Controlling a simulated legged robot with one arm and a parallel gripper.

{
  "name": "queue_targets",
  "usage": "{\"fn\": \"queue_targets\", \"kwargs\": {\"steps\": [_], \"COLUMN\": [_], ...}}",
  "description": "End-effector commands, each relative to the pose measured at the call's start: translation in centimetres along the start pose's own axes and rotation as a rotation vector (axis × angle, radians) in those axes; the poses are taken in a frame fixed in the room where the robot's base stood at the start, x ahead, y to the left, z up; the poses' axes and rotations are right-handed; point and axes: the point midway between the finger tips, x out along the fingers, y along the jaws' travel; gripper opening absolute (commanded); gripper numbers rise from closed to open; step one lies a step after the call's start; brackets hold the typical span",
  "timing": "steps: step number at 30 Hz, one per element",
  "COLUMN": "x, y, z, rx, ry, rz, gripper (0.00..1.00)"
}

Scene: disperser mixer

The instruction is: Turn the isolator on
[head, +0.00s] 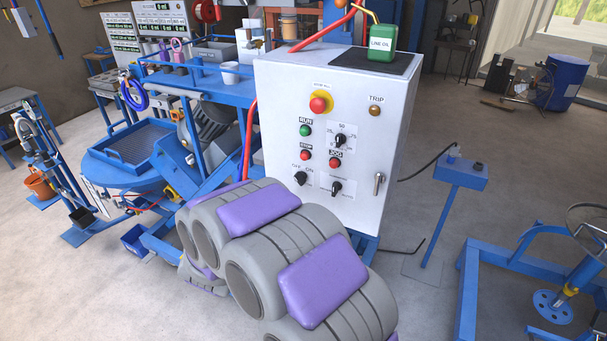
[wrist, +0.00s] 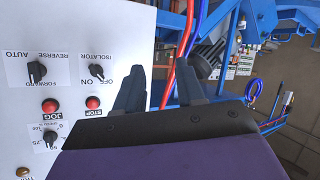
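The isolator knob (head: 300,178) is a small black rotary switch with OFF and ON marks, low on the left of the white control panel's front (head: 350,100). In the wrist view the panel appears upside down, and the isolator knob (wrist: 97,71) is left of my gripper (wrist: 170,65). I cannot tell for certain which mark the knob points to. My gripper's two dark fingers are spread apart with nothing between them. The nearer finger is just right of the knob in the picture, with no clear contact. In the head view my arm hides the gripper.
Near the isolator are a red stop button (head: 306,154), a red jog button (head: 335,162) and a forward/reverse selector (head: 336,188). Above are a green run button (head: 305,130) and a red emergency stop (head: 318,104). Red hose (wrist: 181,75) and blue frame parts lie beyond the fingers.

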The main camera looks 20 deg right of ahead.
Motion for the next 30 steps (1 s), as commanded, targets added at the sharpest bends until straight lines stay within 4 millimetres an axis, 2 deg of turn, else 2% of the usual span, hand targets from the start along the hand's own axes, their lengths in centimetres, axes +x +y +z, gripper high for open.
{"fn": "queue_targets", "kwargs": {"steps": [6,9,15,23,30], "x": [-0.3,-0.6,-0.4,1.5,4.4], "y": [4.3,6.5,9.2,9.6,10.6], "z": [0.1,0.2,0.1,-0.5,-1.6], "rx": [-0.192,-0.253,-0.299,-0.308,-0.313], "ry": [0.112,0.137,0.155,0.158,0.165], "rz": [0.345,0.446,0.529,0.537,0.540], "gripper": [0.38,0.38,0.38,0.38,0.38]}}
